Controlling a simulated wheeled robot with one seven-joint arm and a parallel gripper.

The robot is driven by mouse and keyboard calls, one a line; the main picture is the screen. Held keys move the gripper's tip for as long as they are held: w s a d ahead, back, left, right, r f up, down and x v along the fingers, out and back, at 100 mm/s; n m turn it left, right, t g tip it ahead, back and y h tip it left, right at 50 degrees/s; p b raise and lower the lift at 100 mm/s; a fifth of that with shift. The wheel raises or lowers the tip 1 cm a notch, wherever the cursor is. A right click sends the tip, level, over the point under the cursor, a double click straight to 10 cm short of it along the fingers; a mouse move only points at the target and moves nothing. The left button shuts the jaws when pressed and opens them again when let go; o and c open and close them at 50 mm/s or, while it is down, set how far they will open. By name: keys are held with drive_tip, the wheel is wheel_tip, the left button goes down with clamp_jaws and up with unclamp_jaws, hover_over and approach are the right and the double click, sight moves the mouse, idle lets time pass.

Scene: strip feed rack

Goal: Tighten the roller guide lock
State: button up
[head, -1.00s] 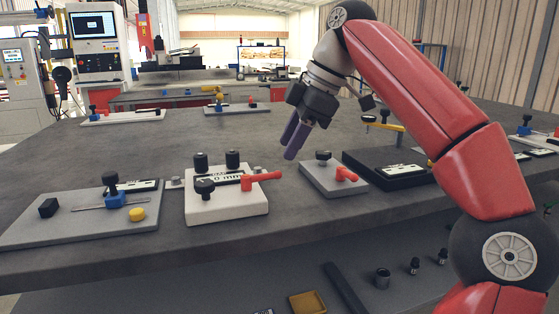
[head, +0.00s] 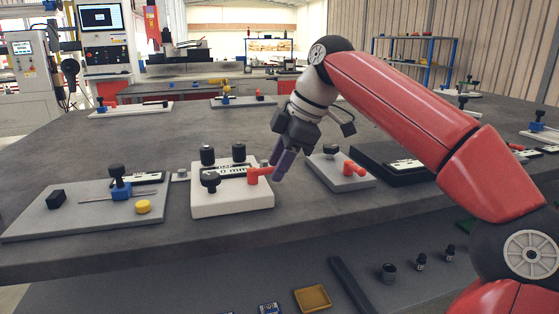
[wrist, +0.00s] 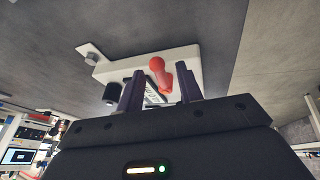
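The white roller guide block (head: 233,200) sits on the near part of the grey table, with black rollers (head: 223,153) and a black knob (head: 210,179) on top. Its label is partly readable as "0 mm". A red lever (head: 260,174), which looks like its lock, sticks out to the right. My gripper (head: 279,164) is at the lever's right end, with its purple fingers pointing down. In the wrist view the fingers of my gripper (wrist: 160,88) are apart, and the red lever (wrist: 158,72) shows between them. Contact cannot be told.
Left is a grey plate (head: 60,215) with a blue slider (head: 121,190) and a yellow button (head: 143,206). Close on the right stands a grey block (head: 338,182) with another red lever (head: 353,168), then a black base (head: 390,174).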

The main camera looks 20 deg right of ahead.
clamp_jaws()
